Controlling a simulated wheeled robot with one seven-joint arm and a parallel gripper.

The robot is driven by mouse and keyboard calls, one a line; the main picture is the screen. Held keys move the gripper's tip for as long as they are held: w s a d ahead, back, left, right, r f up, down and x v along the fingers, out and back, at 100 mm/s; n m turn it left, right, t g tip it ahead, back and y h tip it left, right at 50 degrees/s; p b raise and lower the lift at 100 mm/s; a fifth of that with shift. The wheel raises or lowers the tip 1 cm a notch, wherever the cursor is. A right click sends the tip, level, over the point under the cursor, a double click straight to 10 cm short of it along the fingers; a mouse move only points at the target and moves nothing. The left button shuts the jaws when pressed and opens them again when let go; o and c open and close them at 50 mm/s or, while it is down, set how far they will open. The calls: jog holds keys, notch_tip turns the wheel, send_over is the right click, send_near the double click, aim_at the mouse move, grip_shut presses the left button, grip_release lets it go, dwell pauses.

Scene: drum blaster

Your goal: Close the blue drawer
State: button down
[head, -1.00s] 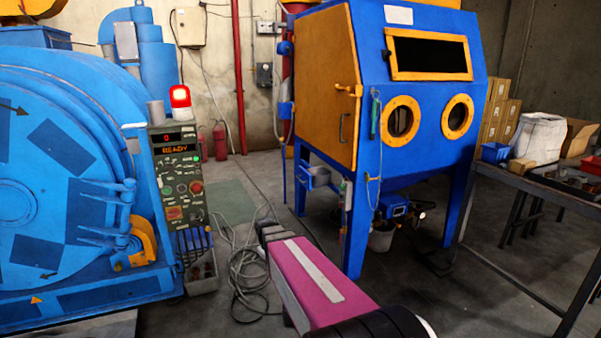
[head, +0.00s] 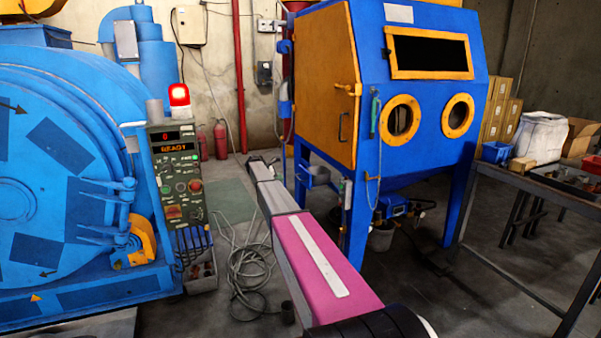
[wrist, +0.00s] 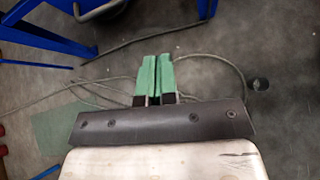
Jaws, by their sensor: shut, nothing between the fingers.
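I cannot pick out an open blue drawer with certainty in either view. The large blue blast cabinet (head: 425,95), with an orange side door, stands right of centre in the head view. A small grey box (head: 318,176) sits by its left leg. The blue drum machine (head: 60,190) fills the left side. My gripper (wrist: 154,76) shows in the wrist view with its two green fingers together and nothing between them. In the head view, my arm reaches forward between the two machines, and its far end is above the floor, left of the cabinet.
A control panel (head: 178,180) with a lit red lamp stands beside the drum. Loose grey cables (head: 248,270) lie on the floor. A dark table (head: 530,190) at the right bears a blue bin (head: 496,152). Blue bars (wrist: 45,40) cross the wrist view's upper left.

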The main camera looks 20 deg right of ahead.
jog(key=n+h, duration=0.1)
jog(key=n, duration=0.1)
send_near(305, 172)
jog(key=x, duration=0.6)
jog(key=shift+w+a+f, duration=0.15)
jog(key=shift+w+f, duration=0.2)
jog(key=shift+f, duration=0.05)
jog(key=shift+d, duration=0.55)
